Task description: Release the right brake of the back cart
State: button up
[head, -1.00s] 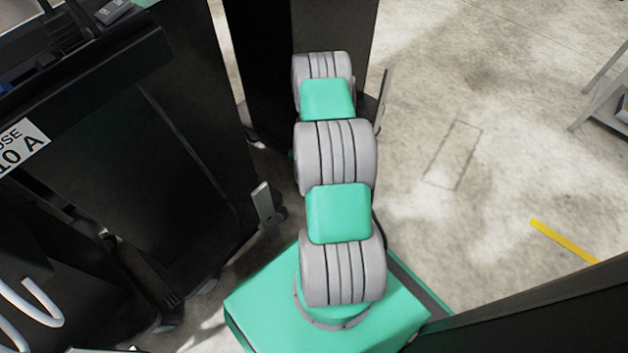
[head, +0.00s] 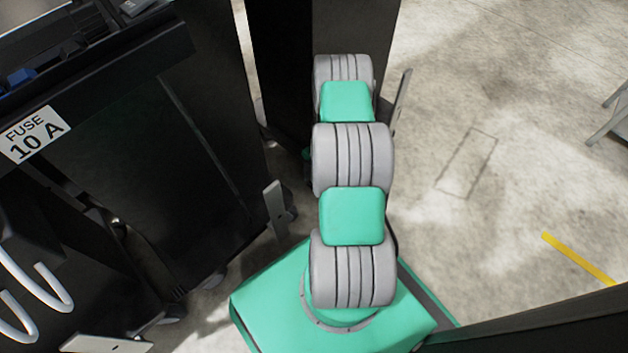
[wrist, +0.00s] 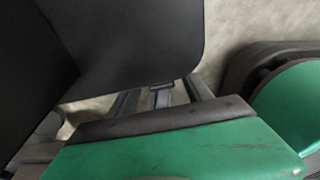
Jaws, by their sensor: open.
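In the head view a black cart (head: 278,60) stands at the top, behind my arm. A thin grey lever (head: 400,100) sticks up at its right side and looks like its right brake. Another grey brake lever (head: 275,208) stands upright by the cart to the left. My gripper (wrist: 160,100) shows in the wrist view as grey fingers past a dark edge, spread apart, with a large dark panel (wrist: 130,40) close above. It is open. I see nothing held. In the head view my arm hides the gripper. I cannot tell whether the fingers touch anything.
A black cart (head: 150,170) with a "FUSE 10 A" label (head: 33,132) fills the left. White curved handles (head: 35,290) and a pale lever (head: 105,344) are at the lower left. A dark panel edge (head: 545,325) is at the lower right. Open floor (head: 520,130) lies right.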

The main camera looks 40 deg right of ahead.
notch_tip(320, 180, up, 8)
jog(key=d+p, duration=0.1)
jog(key=p, duration=0.2)
jog(key=shift+d+f, duration=0.15)
jog(key=shift+d, duration=0.05)
